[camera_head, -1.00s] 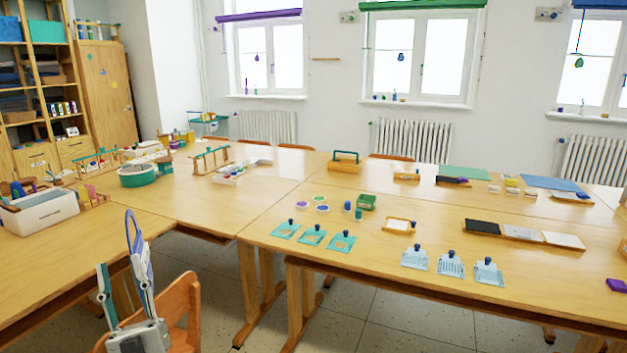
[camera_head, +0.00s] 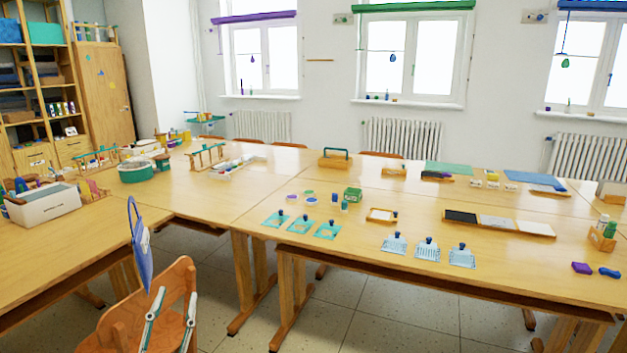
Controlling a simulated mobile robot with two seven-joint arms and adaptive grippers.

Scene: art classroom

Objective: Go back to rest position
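My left gripper (camera_head: 175,295) shows at the bottom left, in front of a wooden chair (camera_head: 118,318). Its two grey fingers point up and stand apart, with nothing between them. Its base and the rest of the arm are below the picture edge. A blue item with a loop handle (camera_head: 143,265) hangs upright by the edge of the left table, above and to the left of the fingertips, apart from them. What holds it up cannot be told. My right gripper is not in view.
Wooden tables (camera_head: 215,212) carry small art things, such as teal cards (camera_head: 328,230), pale blue pieces (camera_head: 427,249) and a white bin (camera_head: 42,205). The floor (camera_head: 400,318) before the tables looks clear.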

